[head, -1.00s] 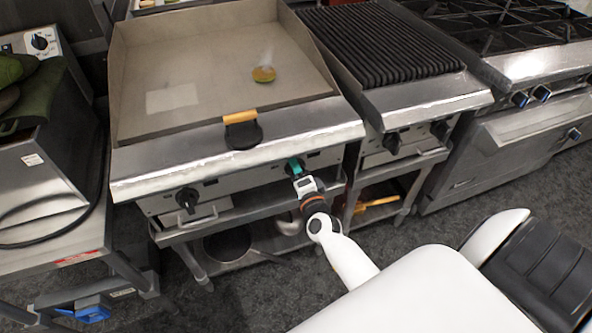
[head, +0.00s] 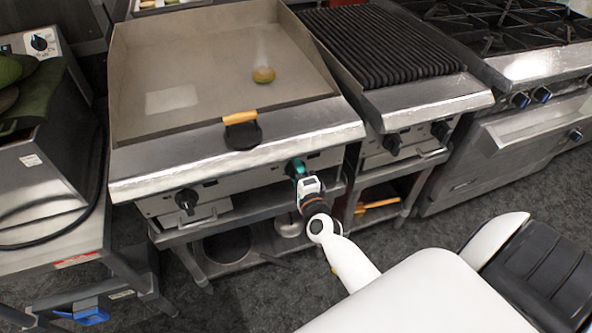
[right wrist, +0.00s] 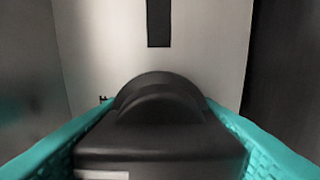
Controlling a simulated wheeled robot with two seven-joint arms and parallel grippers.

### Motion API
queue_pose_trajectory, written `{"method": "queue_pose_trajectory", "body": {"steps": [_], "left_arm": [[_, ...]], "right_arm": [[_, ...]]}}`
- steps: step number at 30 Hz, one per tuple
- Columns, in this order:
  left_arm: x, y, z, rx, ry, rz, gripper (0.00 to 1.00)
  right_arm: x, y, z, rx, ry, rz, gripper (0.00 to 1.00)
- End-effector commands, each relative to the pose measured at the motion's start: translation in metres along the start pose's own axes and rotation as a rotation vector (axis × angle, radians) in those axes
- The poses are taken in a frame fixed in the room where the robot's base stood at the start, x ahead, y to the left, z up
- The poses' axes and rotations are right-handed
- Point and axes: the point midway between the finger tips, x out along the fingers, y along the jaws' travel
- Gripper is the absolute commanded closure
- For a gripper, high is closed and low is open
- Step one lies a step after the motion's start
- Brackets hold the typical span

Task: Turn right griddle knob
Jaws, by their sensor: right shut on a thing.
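The griddle (head: 215,75) has a steel front panel with a left knob (head: 187,200) and a right knob. The right knob (right wrist: 160,130) is black and fills the lower middle of the right wrist view. My right gripper (head: 296,168) has teal fingers at the front panel, shut on the right knob with one finger on each side. In the head view the gripper mostly hides this knob. My left gripper is not in view.
A shelf with pans is below.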

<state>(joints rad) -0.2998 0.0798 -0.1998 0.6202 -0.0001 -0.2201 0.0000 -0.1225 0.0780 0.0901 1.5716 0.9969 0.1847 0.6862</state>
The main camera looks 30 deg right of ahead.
Motion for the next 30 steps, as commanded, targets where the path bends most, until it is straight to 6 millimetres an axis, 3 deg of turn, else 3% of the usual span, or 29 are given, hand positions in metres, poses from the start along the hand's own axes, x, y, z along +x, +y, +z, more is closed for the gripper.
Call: {"method": "queue_pose_trajectory", "body": {"steps": [1,4,16,30], "left_arm": [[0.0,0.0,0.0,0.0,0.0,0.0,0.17],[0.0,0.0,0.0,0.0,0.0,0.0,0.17],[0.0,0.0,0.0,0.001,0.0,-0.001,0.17],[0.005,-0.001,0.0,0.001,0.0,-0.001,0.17]], "right_arm": [[-0.001,-0.001,0.0,0.002,0.0,-0.002,0.41],[0.0,-0.001,0.0,0.001,0.0,-0.002,0.24],[-0.009,-0.001,0.0,0.0,0.0,-0.002,0.24],[-0.099,-0.002,0.0,0.0,0.0,-0.004,0.24]]}}
